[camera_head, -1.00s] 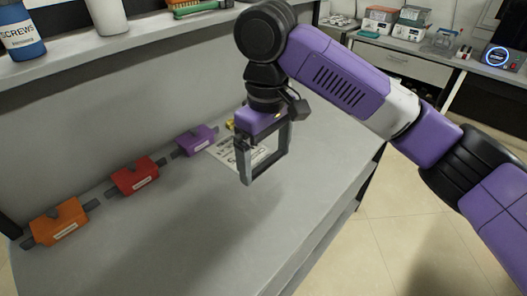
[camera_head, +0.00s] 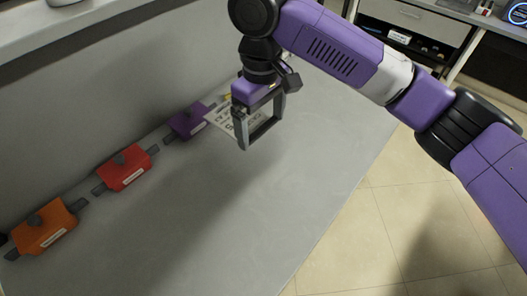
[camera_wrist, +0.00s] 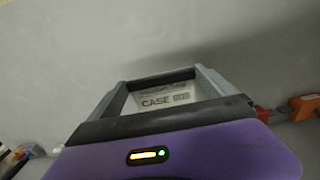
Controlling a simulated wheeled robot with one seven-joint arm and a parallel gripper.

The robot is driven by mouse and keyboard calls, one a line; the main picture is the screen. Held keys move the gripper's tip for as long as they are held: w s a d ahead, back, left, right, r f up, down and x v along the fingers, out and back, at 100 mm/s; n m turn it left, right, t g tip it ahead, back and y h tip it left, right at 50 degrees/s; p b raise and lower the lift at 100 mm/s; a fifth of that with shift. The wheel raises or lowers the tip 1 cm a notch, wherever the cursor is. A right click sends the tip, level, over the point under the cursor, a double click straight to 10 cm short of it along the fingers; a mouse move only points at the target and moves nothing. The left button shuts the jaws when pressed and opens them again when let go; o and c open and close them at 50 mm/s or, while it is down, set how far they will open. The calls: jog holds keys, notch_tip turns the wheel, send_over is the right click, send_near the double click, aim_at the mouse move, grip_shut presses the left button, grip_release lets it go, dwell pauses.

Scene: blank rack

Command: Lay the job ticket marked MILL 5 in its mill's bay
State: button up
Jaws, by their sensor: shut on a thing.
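A white ticket (camera_head: 222,118) with black print shows just left of my gripper (camera_head: 262,132) in the head view. In the wrist view the ticket (camera_wrist: 162,98) shows inside the gripper's frame, with one larger line that seems to begin with CASE. I cannot read a mill number on it. My gripper is shut on the ticket, over the grey bench; its exact height is unclear. Along the bench's back stand an orange block (camera_head: 43,229), a red block (camera_head: 125,167) and a purple block (camera_head: 188,120), with pale labels too small to read. A bit of yellow (camera_head: 228,97) shows behind my gripper.
The grey bench top (camera_head: 190,215) is clear in front of the blocks. A grey wall rises behind them, with a shelf (camera_head: 90,20) above. The bench's right edge drops to a tiled floor (camera_head: 370,230). Another counter stands at the back right.

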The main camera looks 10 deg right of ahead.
aim_at(262, 171)
notch_tip(262, 171, down, 15)
jog(key=shift+f+p, duration=0.15)
jog(key=shift+p, duration=0.7)
jog(key=shift+f, duration=0.15)
jog(key=o, duration=1)
